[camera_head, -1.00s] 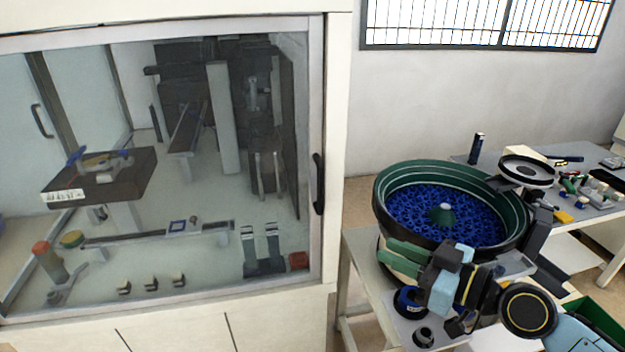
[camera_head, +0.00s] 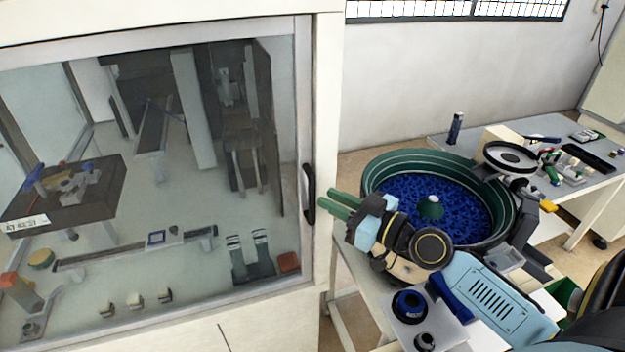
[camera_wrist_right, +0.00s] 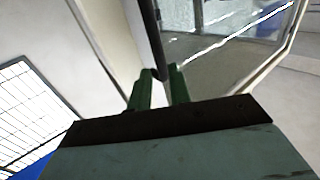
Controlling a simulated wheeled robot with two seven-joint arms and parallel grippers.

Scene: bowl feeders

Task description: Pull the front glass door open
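The front glass door (camera_head: 190,150) of the white cabinet looks closed, in the left part of the head view. Its black upright handle (camera_head: 309,194) is on the door's right frame. My right gripper (camera_head: 328,201) is just right of the handle, its two green fingers pointing at it with a gap between them. In the right wrist view the dark handle (camera_wrist_right: 151,35) comes down to the gap between the open fingertips (camera_wrist_right: 160,73). I cannot tell whether they touch it. My left gripper is not in view.
A green bowl feeder (camera_head: 375,178) with blue parts stands on a table behind my right arm. A side table (camera_head: 440,145) with small items is at the back right. Behind the glass are a dark block (camera_head: 110,190) and rails. Floor shows between the tables.

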